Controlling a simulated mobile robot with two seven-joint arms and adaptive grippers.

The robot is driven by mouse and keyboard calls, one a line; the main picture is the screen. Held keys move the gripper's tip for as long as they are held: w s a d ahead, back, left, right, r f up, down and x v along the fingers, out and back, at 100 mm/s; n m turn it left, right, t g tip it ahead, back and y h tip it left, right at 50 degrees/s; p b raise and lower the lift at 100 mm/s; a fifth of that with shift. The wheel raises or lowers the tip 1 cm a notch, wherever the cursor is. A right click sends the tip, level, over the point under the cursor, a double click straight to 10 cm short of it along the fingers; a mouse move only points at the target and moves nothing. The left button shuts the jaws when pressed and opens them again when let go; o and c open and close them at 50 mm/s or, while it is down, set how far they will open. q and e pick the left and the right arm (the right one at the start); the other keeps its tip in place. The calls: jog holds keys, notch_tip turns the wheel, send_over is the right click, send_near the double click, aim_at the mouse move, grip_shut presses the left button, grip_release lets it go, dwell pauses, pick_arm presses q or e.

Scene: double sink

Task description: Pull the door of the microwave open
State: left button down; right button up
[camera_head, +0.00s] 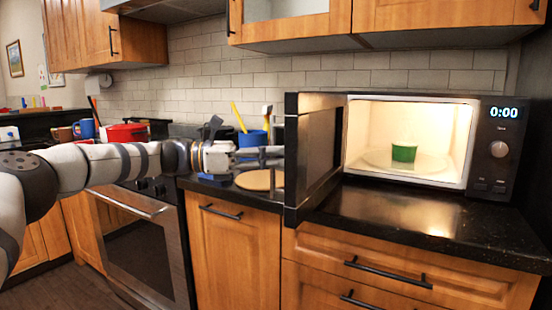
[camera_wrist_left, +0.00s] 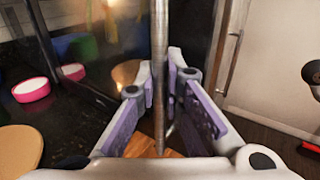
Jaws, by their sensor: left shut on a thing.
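The microwave (camera_head: 497,118) stands on the black counter at the right, its lit inside showing. Its door (camera_head: 312,150) is swung wide open, sticking out toward me on the left side. My left gripper (camera_head: 272,155) reaches in from the left to the outer side of the door. In the left wrist view, the metal door handle (camera_wrist_left: 160,40) runs upright between the fingers of my left gripper (camera_wrist_left: 160,105), which is shut on it. The dark door face fills the left of that view. My right gripper is in neither view.
A green cup-like thing (camera_head: 404,151) is on the glass plate inside the microwave. A blue utensil holder (camera_head: 253,139) and a round tan board (camera_head: 258,180) are on the counter left of the door. The counter before the microwave is clear.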

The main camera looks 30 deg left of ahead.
pick_arm(q)
jog(key=c, duration=1.7)
grip_release()
jog(key=shift+s, duration=0.1)
jog(key=v, duration=1.2)
